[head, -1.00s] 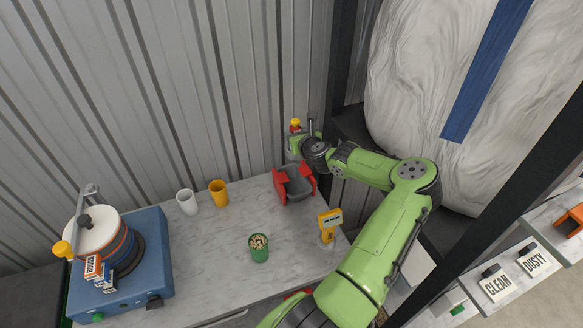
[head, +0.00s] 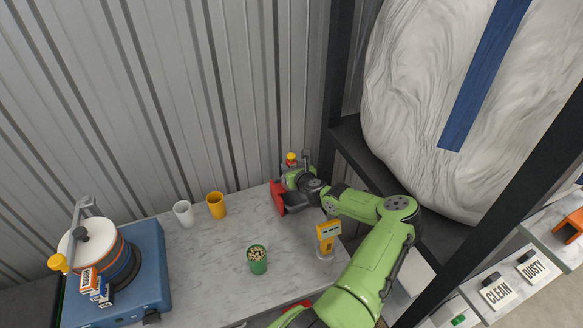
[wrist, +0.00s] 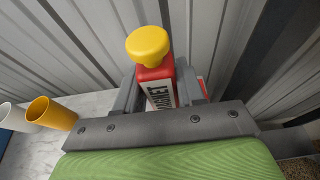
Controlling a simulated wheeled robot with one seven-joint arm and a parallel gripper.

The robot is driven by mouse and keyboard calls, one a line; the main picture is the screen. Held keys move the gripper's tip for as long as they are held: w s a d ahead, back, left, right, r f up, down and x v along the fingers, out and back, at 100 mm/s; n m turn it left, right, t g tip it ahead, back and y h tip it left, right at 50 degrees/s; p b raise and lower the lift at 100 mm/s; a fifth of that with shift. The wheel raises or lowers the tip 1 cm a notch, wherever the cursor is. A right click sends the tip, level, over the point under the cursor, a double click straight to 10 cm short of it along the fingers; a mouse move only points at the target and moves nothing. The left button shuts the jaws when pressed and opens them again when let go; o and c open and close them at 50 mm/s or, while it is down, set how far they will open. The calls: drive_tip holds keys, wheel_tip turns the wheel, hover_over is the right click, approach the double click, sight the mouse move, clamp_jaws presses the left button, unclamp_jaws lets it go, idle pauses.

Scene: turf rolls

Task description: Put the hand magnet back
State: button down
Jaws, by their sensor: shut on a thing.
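The hand magnet (wrist: 160,82) is a red block with a yellow knob and a label reading "MAGNET", upright in the wrist view. In the head view its yellow and red top (head: 291,159) shows above my wrist. My gripper (wrist: 160,98) is shut on the magnet, with a grey finger on each side of it. In the head view my gripper is over the red and grey bin (head: 277,198) at the table's back right corner. My arm hides much of that bin. I cannot tell whether the magnet touches it.
A yellow cup (head: 216,205) and a white cup (head: 184,213) stand left of the bin. A green cup of small pieces (head: 257,259) and a yellow meter on a stand (head: 327,236) are nearer. A blue machine (head: 150,265) fills the left end. The corrugated wall (head: 200,100) is close behind.

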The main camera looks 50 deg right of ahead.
drive_tip(key=shift+f, duration=0.1)
drive_tip(key=c, duration=0.7)
unclamp_jaws()
drive_tip(key=shift+f, duration=0.1)
